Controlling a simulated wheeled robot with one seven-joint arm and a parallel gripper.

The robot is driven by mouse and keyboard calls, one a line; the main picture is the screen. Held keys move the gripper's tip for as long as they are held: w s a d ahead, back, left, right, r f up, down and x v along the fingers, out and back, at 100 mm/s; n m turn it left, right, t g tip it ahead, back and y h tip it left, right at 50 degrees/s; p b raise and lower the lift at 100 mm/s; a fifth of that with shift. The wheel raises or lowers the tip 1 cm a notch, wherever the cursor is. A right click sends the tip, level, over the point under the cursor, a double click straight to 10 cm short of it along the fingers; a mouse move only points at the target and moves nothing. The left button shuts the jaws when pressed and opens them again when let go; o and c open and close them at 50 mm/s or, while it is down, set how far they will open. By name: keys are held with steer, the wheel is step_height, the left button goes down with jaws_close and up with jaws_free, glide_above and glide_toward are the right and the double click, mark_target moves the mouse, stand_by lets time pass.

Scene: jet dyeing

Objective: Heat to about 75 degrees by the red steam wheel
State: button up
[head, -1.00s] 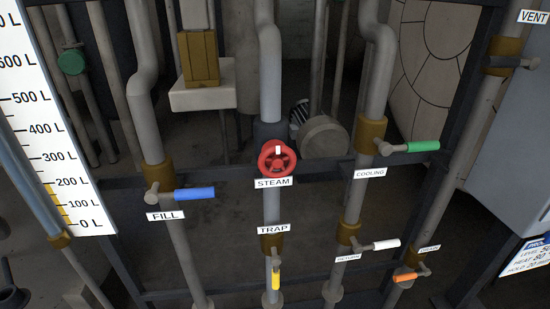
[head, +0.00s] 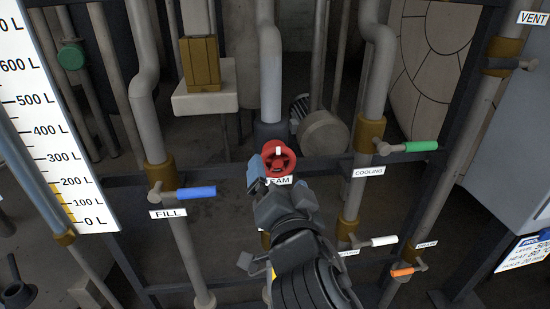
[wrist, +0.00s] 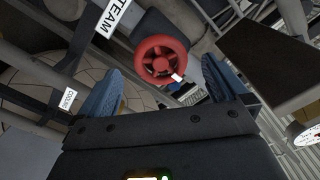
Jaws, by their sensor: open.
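The red steam wheel (head: 279,158) sits on the grey vertical pipe in the middle, above its STEAM label, which my arm partly covers. A white mark shows at the top of the wheel. My gripper (head: 268,186) is just below and in front of the wheel in the head view. In the wrist view the wheel (wrist: 160,60) lies ahead, between and beyond the two blue fingers of my gripper (wrist: 158,85). The fingers are spread wide, with nothing between them. They look apart from the wheel. No temperature reading is legible.
The blue FILL handle (head: 196,193) is left of my arm. The green COOLING handle (head: 421,146) is to the right, with the white handle (head: 384,241) and orange handle (head: 402,272) below. A level scale (head: 60,130) stands at left. My arm hides the trap valve.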

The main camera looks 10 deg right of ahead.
mark_target(277, 167)
steer(key=w+p, duration=0.1)
steer(key=w, duration=0.5)
steer(key=shift+w+d, duration=0.15)
steer(key=shift+w, duration=0.2)
steer(key=shift+c, duration=0.2)
steer(key=c, duration=0.9)
